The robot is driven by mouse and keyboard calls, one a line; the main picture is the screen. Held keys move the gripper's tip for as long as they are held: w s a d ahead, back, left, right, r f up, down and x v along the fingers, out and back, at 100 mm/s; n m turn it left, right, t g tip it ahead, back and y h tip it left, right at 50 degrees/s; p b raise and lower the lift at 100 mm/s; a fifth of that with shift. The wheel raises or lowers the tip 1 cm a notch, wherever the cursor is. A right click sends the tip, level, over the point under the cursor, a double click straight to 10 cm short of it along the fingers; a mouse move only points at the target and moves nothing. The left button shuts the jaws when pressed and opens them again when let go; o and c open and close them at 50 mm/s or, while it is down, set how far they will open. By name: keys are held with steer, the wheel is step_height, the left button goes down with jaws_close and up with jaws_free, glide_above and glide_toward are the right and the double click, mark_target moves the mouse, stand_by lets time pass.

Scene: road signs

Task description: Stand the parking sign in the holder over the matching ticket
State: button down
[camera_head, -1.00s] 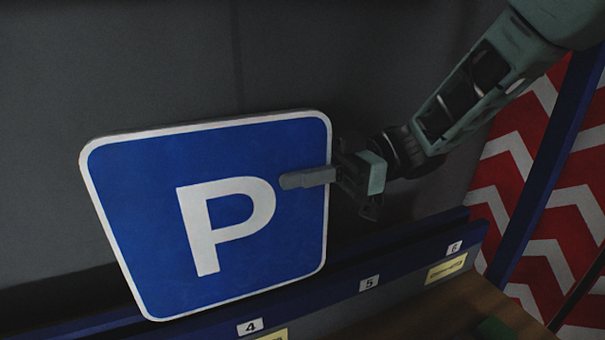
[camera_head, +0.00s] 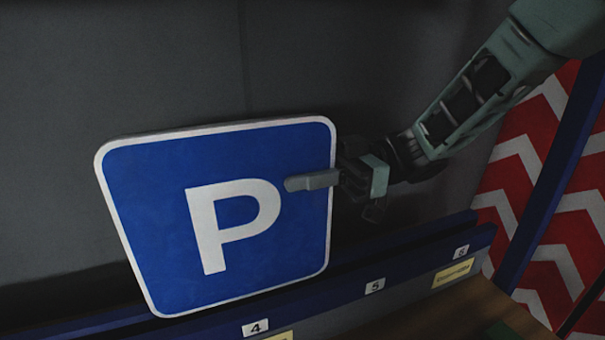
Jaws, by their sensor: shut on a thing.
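The parking sign (camera_head: 160,215) is a large blue square plate with a white border and a white P. It stands nearly upright, a little tilted in the picture. My gripper (camera_head: 318,181) is shut on its right edge, with one finger across the front face. The other finger is hidden behind the plate. The sign's lower edge is just behind or above the blue holder rail (camera_head: 425,250), near the label 4 (camera_head: 255,328); I cannot tell whether it sits in a slot. A yellow ticket (camera_head: 453,273) is under label 6, its text too small to read. Another yellow ticket (camera_head: 280,336) is partly cut off below label 4.
Label 5 (camera_head: 375,286) on the rail has no ticket visible below it. A dark grey wall panel (camera_head: 330,60) stands close behind the sign. A blue post (camera_head: 555,175) and red and white chevron boards (camera_head: 520,140) are at the right. A wooden surface (camera_head: 455,315) lies in front.

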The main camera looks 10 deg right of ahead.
steer(key=shift+f+b, duration=1.45)
steer(key=shift+f, duration=1.45)
steer(key=c, duration=1.3)
jaws_free()
steer(key=shift+f, duration=0.1)
steer(key=b+v, duration=0.2)
steer(key=v, duration=1.5)
steer(key=shift+w+d+b, duration=0.1)
steer(key=shift+d+b, duration=0.1)
steer(key=shift+b, duration=0.1)
